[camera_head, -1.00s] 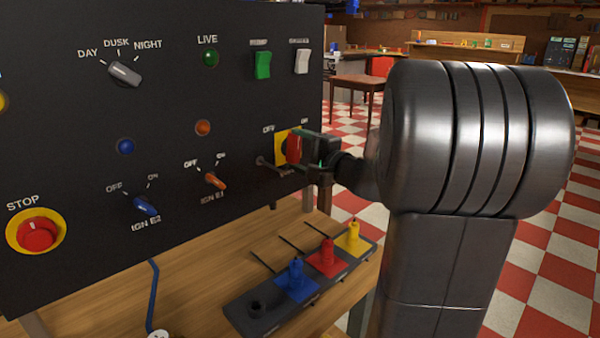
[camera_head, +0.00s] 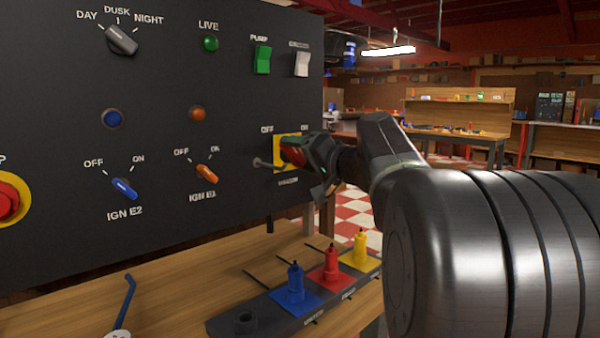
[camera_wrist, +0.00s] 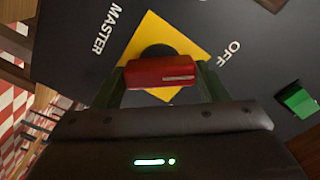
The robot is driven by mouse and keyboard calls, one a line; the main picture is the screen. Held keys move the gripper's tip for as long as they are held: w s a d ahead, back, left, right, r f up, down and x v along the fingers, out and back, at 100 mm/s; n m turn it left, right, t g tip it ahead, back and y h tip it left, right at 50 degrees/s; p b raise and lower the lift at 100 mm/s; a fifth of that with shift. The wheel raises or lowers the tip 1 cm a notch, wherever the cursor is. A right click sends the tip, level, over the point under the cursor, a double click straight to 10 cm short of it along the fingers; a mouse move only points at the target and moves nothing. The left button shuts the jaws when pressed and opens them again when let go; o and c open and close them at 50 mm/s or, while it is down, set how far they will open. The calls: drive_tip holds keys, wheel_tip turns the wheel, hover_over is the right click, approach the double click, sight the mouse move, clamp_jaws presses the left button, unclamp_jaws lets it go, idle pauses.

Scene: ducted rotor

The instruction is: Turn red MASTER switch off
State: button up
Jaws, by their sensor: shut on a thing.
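The red MASTER switch handle (camera_head: 293,155) sits on a yellow plate (camera_head: 280,142) at the right end of the black panel. OFF is printed at its upper left and ON at its upper right. My gripper (camera_head: 305,152) is shut on the handle. In the wrist view the red handle (camera_wrist: 160,72) lies across between both fingers, in front of the yellow plate (camera_wrist: 148,30). Its white mark is at the right end, pointing roughly toward the OFF label. The handle is at an angle to the plate's sides. The ON label is hidden in the wrist view.
The orange IGN E1 knob (camera_head: 206,173) is further left. A green rocker (camera_head: 262,60) is above. A dark strip with blue, red and yellow plugs (camera_head: 330,265) lies on the wooden bench below.

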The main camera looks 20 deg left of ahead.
drive_tip(key=shift+n+b, duration=0.6)
drive_tip(key=shift+n, duration=0.1)
drive_tip(key=o, duration=1)
drive_tip(key=shift+c, duration=0.2)
drive_tip(key=p+v, duration=0.1)
drive_tip(key=v, duration=1.2)
drive_tip(key=shift+d+p, duration=0.35)
drive_tip(key=b+x, duration=0.1)
drive_tip(key=x, duration=1.2)
drive_tip(key=shift+a+b, duration=0.35)
drive_tip(key=shift+a, duration=0.05)
